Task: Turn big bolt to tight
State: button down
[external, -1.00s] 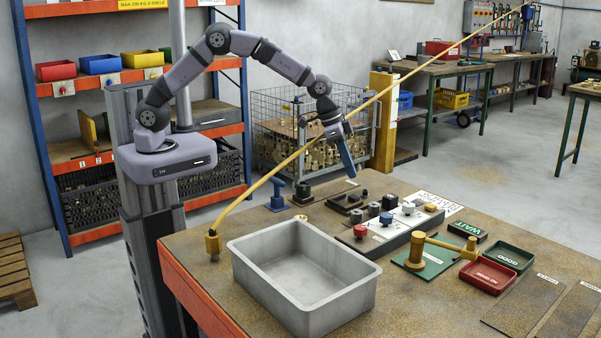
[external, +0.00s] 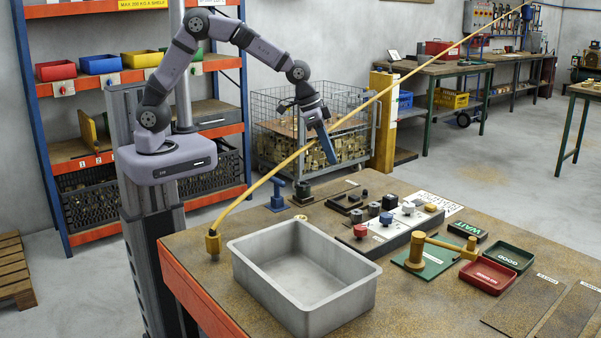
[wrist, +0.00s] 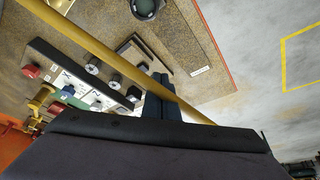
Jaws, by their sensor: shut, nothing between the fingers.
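My gripper (external: 329,158) is shut and empty, held in the air above the back edge of the bench. Its closed blue fingers also show in the wrist view (wrist: 161,83). A dark, round-topped bolt-like part (external: 303,191) stands on the bench's back edge, below and left of my fingertips and apart from them. A dark round part at the top edge of the wrist view (wrist: 146,7) looks like the same one. I cannot tell for certain that it is the big bolt, and its markings are too small to read.
A yellow pole (external: 375,98) slants across the scene, close by my gripper. A grey bin (external: 345,290) fills the front of the bench. A knob panel (external: 385,237), a brass part (external: 417,250), and red (external: 487,277) and green (external: 509,257) trays stand right.

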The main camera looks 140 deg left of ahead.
aim_at(365, 192)
jog(key=p+x, duration=0.1)
jog(key=x, duration=0.4)
jog(key=p+x, duration=0.2)
jog(key=x, duration=0.3)
jog(key=shift+w+a+r+p, duration=0.2)
jog(key=shift+p, duration=0.1)
jog(key=shift+w+a+f+p, duration=0.1)
jog(key=shift+w+a+p, duration=0.65)
jog(key=shift+w+a, duration=0.45)
